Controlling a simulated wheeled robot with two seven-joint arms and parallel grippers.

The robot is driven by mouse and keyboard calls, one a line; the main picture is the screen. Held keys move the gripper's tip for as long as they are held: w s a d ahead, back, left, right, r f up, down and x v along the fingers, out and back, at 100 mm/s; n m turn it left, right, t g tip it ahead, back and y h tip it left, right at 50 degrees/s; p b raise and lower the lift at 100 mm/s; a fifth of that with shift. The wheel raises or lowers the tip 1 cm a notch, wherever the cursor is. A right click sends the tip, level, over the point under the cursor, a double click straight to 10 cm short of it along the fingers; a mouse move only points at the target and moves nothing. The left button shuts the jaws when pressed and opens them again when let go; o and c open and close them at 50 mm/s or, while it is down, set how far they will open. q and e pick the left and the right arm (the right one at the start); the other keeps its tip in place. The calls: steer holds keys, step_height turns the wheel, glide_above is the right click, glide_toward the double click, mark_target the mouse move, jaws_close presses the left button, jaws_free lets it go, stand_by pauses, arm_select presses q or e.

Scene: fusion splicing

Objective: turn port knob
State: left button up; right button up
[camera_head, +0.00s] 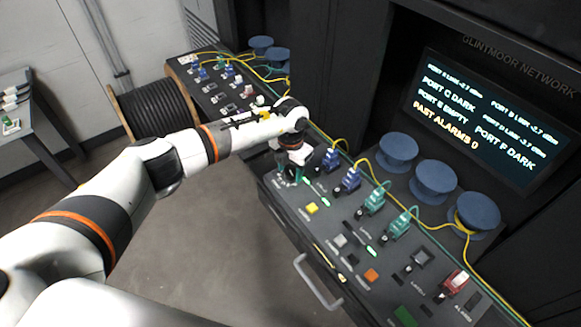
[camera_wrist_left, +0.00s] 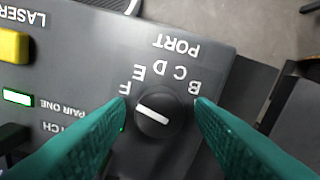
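The port knob (camera_wrist_left: 158,113) is a round black dial with a white line, on a dark panel under the upside-down word PORT in the left wrist view. Letters B, C, D, E and F arc around it. One end of the line points left, just below F. My left gripper (camera_wrist_left: 160,103) has its teal fingers spread on either side of the knob, with a visible gap on each side. In the head view my left gripper (camera_head: 291,158) is over the near-left part of the console and mostly hides the knob. My right gripper is not in view.
The console (camera_head: 325,222) carries blue, green and red plugs with yellow cables. A yellow button (camera_wrist_left: 14,46) and a lit green bar (camera_wrist_left: 18,97) are left of the knob. Blue spools (camera_head: 434,180) stand behind. The screen (camera_head: 490,120) reads PORT E EMPTY, PAST ALARMS 0.

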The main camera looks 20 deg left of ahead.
arm_select(q)
steer(key=c, duration=0.8)
steer(key=shift+f+m+b, duration=0.15)
steer(key=shift+m+b, duration=0.45)
steer(key=shift+b, duration=0.35)
steer(key=m+b, duration=1.1)
steer(key=b, duration=0.2)
steer(key=shift+b, duration=0.35)
steer(key=m+b, duration=0.2)
steer(key=shift+m, duration=0.4)
steer(key=shift+m+b, duration=0.8)
steer(key=shift+m, duration=0.5)
steer(key=shift+r, duration=0.2)
steer(key=o, duration=1)
steer(key=shift+c, duration=0.2)
